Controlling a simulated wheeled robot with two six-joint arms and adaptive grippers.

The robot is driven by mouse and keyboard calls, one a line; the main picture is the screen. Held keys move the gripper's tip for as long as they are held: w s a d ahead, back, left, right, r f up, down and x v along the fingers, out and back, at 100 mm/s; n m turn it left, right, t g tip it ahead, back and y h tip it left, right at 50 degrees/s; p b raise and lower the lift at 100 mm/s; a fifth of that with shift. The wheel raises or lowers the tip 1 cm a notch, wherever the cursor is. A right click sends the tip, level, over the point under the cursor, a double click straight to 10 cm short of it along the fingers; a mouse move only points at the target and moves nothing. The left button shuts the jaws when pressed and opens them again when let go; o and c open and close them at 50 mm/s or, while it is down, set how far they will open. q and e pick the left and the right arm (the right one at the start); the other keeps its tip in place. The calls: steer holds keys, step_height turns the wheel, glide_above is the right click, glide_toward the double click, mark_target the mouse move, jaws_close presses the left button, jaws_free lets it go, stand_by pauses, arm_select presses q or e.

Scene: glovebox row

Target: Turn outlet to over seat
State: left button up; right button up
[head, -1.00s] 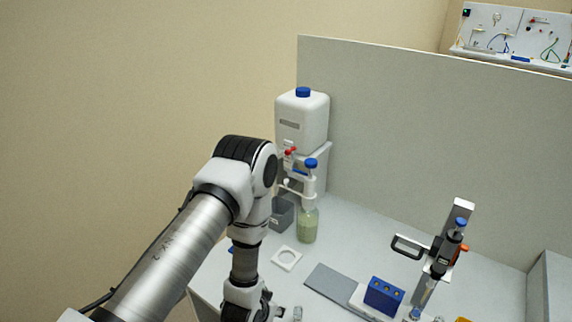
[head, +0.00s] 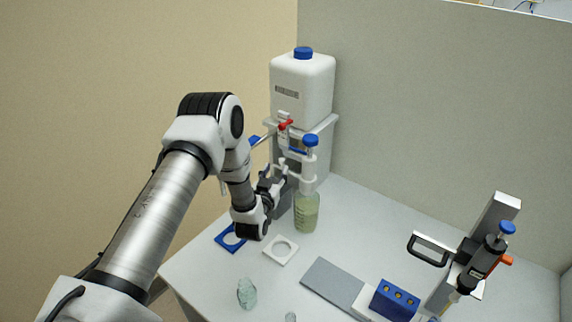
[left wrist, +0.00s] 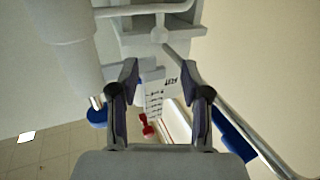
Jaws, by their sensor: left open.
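A bottle with pale green liquid (head: 306,212) stands upright at the back and carries a white dispenser head with a blue knob (head: 310,140). A thin white outlet (head: 281,166) reaches left from this head, close to my left gripper (head: 275,183). A white square seat with a round hole (head: 281,249) and a blue holed seat (head: 228,240) lie flat on the bench in front. My left gripper, in the left wrist view (left wrist: 161,70), has its two fingers apart, with a marked white part behind them. I cannot tell whether it touches the outlet. My right gripper is not in view.
A white canister with a blue cap (head: 303,80) and red tap (head: 286,124) stands behind on a grey stand. A grey container is partly hidden by my gripper. Crumpled pale glassy pieces (head: 246,293) lie in front.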

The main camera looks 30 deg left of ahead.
mark_target(282, 160)
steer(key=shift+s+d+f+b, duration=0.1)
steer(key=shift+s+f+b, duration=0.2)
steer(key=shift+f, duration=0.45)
arm_select(q)
steer(key=x, duration=0.2)
steer(key=p+x, duration=0.1)
steer(key=x, duration=0.2)
steer(key=f+p+x, duration=0.1)
steer(key=x, duration=0.1)
steer(key=shift+w, duration=0.25)
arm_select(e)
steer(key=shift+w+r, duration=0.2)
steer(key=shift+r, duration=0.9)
arm_select(q)
steer(key=shift+w+f, duration=0.1)
steer(key=shift+w, duration=0.05)
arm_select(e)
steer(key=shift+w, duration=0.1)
arm_select(q)
jaws_close()
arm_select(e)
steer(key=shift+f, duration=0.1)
